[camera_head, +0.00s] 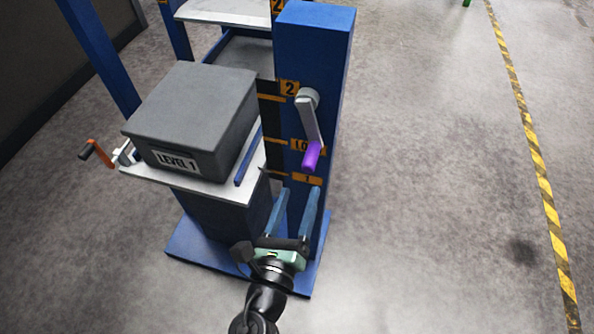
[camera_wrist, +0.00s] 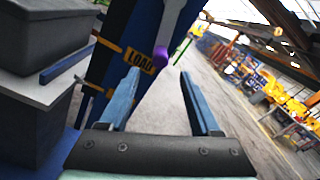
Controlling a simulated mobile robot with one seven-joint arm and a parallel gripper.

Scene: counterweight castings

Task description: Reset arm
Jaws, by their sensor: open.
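My gripper (camera_head: 294,192) is open and empty, its two blue fingers pointing up in front of the blue post (camera_head: 312,48). In the wrist view the fingers (camera_wrist: 158,72) stand well apart with nothing between them. A grey lever with a purple grip (camera_head: 312,155) hangs down on the post, just above and beyond my fingertips. The purple grip also shows at the top of the wrist view (camera_wrist: 160,58), apart from the fingers. My arm reaches up from the bottom of the head view.
A grey casting marked LEVEL 1 (camera_head: 196,105) sits on a pale platform (camera_head: 222,188) left of the post. An orange-handled crank (camera_head: 98,152) sticks out at the platform's left. The floor right of the post is clear up to a yellow-black line (camera_head: 527,125).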

